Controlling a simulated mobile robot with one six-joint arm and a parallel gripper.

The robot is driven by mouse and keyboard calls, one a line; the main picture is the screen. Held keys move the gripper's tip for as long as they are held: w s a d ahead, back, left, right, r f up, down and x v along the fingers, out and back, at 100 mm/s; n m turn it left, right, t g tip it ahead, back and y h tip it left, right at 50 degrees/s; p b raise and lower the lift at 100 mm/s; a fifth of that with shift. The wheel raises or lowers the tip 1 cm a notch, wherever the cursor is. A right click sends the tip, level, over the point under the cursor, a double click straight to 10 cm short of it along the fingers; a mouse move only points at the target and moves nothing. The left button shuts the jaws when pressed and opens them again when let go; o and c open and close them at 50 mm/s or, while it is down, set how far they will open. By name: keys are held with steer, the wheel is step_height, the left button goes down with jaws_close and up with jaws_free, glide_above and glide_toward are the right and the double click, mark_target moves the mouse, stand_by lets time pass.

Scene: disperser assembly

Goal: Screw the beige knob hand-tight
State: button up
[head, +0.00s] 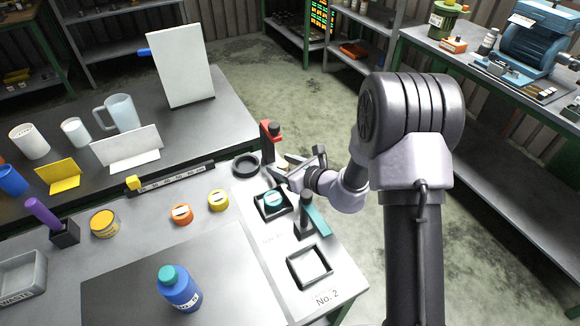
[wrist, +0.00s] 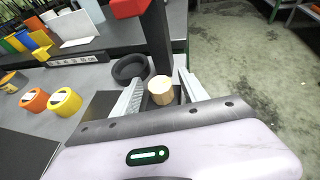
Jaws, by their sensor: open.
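The beige knob (wrist: 161,90) is a small pale cylinder in the wrist view. It sits between the two fingers of my gripper (wrist: 160,79), with a visible gap to the finger on either side. My gripper is open; it also shows in the head view (head: 293,168), beside the red and black stand (head: 270,141). The stand's dark post (wrist: 154,45) rises just beyond the knob in the wrist view. What the knob is seated on is hidden by my gripper's body, and its thread cannot be seen.
A black ring (head: 245,165) lies left of the stand. A blue bottle (head: 180,291) stands at the front. The grey mat (head: 120,292) is mostly clear.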

steer(key=p+v, duration=0.4)
steer(key=v, duration=1.3)
steer(key=shift+s+d, duration=0.15)
